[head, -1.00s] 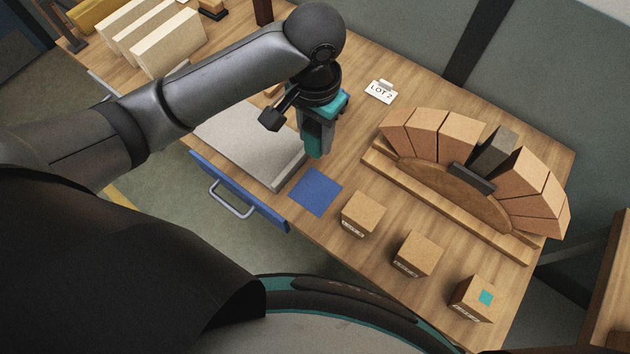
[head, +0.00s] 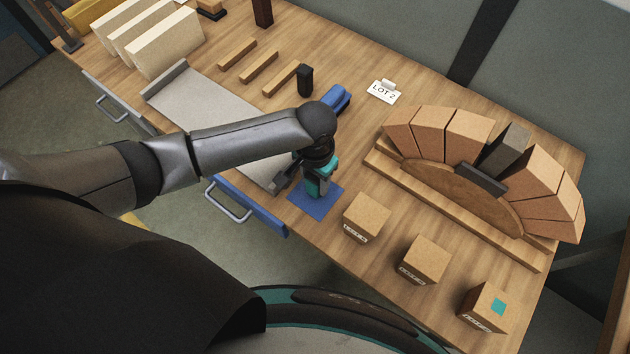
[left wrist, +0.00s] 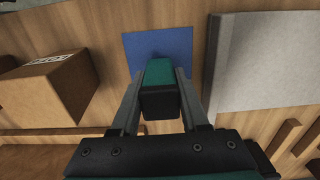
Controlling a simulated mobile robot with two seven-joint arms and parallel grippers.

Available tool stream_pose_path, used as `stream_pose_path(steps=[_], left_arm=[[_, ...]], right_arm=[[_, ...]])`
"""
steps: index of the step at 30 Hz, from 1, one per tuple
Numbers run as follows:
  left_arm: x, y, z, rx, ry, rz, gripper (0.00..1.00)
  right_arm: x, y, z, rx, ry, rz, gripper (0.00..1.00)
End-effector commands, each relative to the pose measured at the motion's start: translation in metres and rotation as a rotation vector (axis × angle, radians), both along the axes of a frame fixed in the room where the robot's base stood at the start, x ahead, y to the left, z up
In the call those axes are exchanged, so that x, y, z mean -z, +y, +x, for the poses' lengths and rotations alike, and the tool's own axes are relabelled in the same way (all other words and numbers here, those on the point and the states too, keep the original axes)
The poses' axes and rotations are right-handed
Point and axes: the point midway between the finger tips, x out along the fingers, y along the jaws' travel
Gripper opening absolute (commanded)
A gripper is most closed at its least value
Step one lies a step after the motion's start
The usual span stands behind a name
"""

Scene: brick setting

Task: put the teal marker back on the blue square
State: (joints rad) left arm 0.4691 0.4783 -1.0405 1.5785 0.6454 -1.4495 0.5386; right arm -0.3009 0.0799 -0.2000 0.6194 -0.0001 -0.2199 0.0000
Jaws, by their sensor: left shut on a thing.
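The blue square (head: 318,207) lies flat on the bench, beside the grey board's near end. My left gripper (head: 314,188) is over it, pointing down, and covers its upper part in the head view. The gripper is shut on the teal marker, a small block with a dark end, which shows between the fingers in the left wrist view (left wrist: 160,88). The blue square (left wrist: 158,45) shows past the marker there. I cannot tell whether the marker touches the square. My right gripper is not in view.
A brick (head: 366,217) stands just right of the square, with two more toward the front right, one bearing a teal patch. The grey board (head: 215,110) lies left. A brick arch (head: 450,135) on a wooden form stands right. A blue drawer (head: 245,205) juts from the front.

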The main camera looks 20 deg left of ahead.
Motion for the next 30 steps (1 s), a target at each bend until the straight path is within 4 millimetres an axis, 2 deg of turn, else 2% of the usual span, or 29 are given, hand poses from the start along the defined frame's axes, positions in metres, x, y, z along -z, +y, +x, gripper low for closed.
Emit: stream_pose_path(steps=[12, 13, 18, 21, 30], left_arm=[[0.0060, -0.0005, 0.0004, 0.001, -0.002, -0.001, 0.09], [0.0066, -0.0003, 0.0002, 0.001, -0.001, 0.000, 0.46], [0.0061, -0.0002, 0.0003, 0.001, -0.001, 0.000, 0.65], [0.0061, -0.0001, 0.0002, 0.001, -0.001, 0.000, 0.74], [0.0028, 0.0001, 0.0006, 0.001, -0.002, 0.000, 0.74]], right_arm=[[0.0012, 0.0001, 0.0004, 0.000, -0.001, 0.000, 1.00], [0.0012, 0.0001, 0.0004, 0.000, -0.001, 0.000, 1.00], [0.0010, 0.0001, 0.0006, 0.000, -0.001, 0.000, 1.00], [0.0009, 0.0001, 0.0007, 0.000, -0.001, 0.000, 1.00], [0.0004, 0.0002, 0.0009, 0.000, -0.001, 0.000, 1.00]])
